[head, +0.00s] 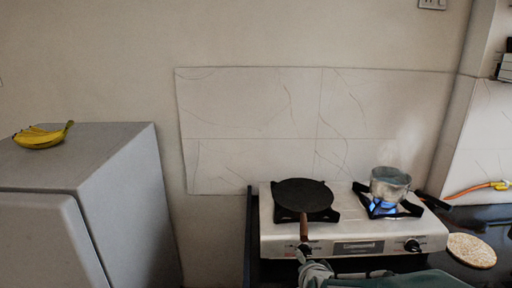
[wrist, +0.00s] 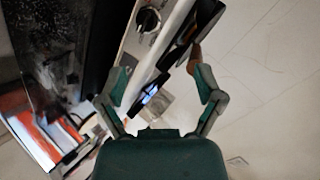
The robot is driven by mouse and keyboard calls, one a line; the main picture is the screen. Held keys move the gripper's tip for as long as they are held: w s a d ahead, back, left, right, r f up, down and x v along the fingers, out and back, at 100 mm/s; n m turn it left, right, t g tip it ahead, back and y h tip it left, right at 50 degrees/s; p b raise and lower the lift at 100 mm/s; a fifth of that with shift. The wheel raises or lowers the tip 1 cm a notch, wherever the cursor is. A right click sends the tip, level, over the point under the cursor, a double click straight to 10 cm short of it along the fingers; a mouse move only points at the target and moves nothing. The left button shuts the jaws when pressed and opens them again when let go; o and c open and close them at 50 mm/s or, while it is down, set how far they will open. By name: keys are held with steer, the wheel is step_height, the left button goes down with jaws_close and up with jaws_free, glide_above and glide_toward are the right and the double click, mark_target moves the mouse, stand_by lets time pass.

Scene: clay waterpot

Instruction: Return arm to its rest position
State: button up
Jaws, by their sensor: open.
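My gripper (wrist: 162,84) is open in the wrist view, its two green and grey fingers spread apart. Nothing is held between them. In the head view my arm and gripper show at the bottom edge, in front of the stove and close to the handle of a black flat pan (head: 303,195). In the wrist view the brown handle (wrist: 194,60) shows near the tip of the right finger; I cannot tell whether they touch.
A white two-burner stove (head: 355,243) stands against the tiled wall. A steaming metal pot (head: 390,185) sits over a blue flame on its right burner. A round flatbread-like disc (head: 472,250) lies on the dark counter at right. Bananas (head: 42,137) lie on a grey fridge (head: 100,150).

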steer(key=s+d+r+n+g, duration=0.1)
steer(key=s+r+n+g, duration=0.2)
steer(key=s+n, duration=0.3)
steer(key=s+d+r+n+g, duration=0.2)
steer(key=s+r+n, duration=0.3)
steer(key=s, duration=1)
steer(key=shift+s+r+n+g, duration=0.2)
steer(key=shift+r+n+g, duration=0.2)
steer(key=shift+r, duration=0.2)
